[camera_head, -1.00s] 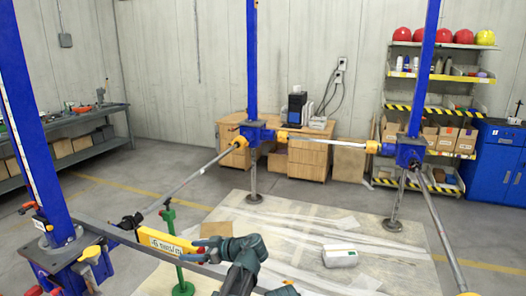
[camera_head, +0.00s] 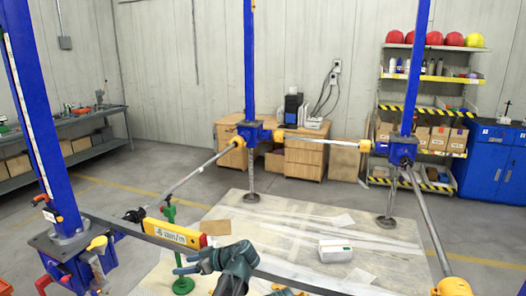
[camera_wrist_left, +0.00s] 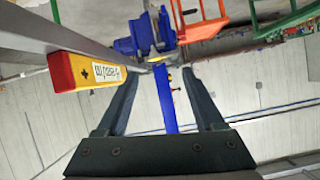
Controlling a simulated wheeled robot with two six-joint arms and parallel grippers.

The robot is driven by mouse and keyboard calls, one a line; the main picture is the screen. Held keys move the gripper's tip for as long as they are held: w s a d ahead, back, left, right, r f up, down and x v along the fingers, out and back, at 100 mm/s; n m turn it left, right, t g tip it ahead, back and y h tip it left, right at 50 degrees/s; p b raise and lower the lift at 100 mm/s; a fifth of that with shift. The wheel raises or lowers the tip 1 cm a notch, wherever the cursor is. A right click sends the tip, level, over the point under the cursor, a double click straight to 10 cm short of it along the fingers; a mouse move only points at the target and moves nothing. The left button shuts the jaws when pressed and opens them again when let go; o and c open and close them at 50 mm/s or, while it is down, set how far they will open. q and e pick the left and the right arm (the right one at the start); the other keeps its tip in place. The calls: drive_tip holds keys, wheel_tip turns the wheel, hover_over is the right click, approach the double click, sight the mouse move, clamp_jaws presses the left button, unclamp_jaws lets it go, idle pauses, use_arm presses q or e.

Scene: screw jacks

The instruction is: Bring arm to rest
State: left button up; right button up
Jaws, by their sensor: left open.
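My left gripper (camera_head: 180,264) is open and empty, its dark teal fingers pointing left in the head view. It is just below and in front of the grey horizontal beam. In the left wrist view the two open fingers (camera_wrist_left: 160,78) have nothing held between them. I cannot make out my right gripper.
Blue screw-jack columns stand at the left (camera_head: 38,120), middle (camera_head: 249,60) and right (camera_head: 415,70), joined by grey bars. A green stand (camera_head: 170,215) is behind the beam. A white box (camera_head: 335,250) lies on the pale floor sheet (camera_head: 300,222). A wooden desk (camera_head: 305,160) is behind.

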use_arm(q)
drive_tip(key=s+d+f+m+g+h, duration=0.3)
drive_tip(key=s+f+m+h, duration=0.6)
drive_tip(key=s+f, duration=0.3)
drive_tip(key=s+d+f+m+g+h+b, duration=0.1)
drive_tip(key=s+d+m, duration=0.6)
drive_tip(key=s+d, duration=0.3)
drive_tip(key=d, duration=0.4)
drive_tip(key=shift+s+d+h, duration=0.2)
drive_tip(key=shift+s+h, duration=0.2)
drive_tip(key=shift+c, duration=0.3)
